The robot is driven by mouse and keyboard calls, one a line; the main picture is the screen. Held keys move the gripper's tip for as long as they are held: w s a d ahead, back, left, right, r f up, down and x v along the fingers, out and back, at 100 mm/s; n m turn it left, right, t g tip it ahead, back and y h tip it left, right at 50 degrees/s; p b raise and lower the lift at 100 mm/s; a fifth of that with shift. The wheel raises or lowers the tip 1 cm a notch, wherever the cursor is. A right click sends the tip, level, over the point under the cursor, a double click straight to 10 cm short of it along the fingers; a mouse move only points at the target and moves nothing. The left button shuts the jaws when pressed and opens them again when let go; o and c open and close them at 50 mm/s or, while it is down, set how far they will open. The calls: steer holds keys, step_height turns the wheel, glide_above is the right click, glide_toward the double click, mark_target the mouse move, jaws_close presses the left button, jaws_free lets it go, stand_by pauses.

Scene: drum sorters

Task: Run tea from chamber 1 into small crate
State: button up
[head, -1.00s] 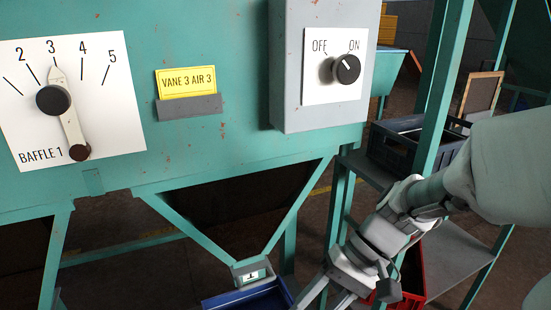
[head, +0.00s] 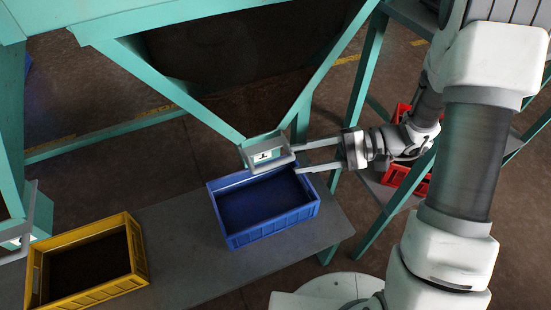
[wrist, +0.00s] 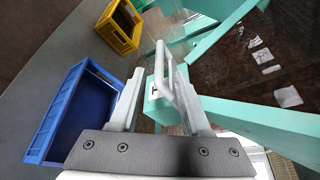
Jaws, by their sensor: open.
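The outlet of the hopper carries a small plate that reads 1, with a grey gate handle (head: 268,151) around it. The handle also shows in the wrist view (wrist: 176,88), ahead of the palm and between the fingers. My gripper (head: 298,158) is open, just right of the outlet, with its fingers pointing at it. Whether a finger touches the handle I cannot tell. A blue crate (head: 275,236) stands on the grey shelf under the outlet. Its inside looks empty, and no tea is seen flowing.
A yellow crate (head: 139,250) stands further left on the shelf (head: 185,235), near another outlet. A red crate (head: 396,176) is behind my arm at the right. Green frame legs (head: 365,80) rise beside the hopper.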

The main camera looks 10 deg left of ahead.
mark_target(283, 162)
steer(key=b+x, duration=0.1)
steer(key=x, duration=0.5)
steer(key=shift+s+a, duration=0.2)
steer(key=shift+a, duration=0.15)
jaws_close()
stand_by(1.1)
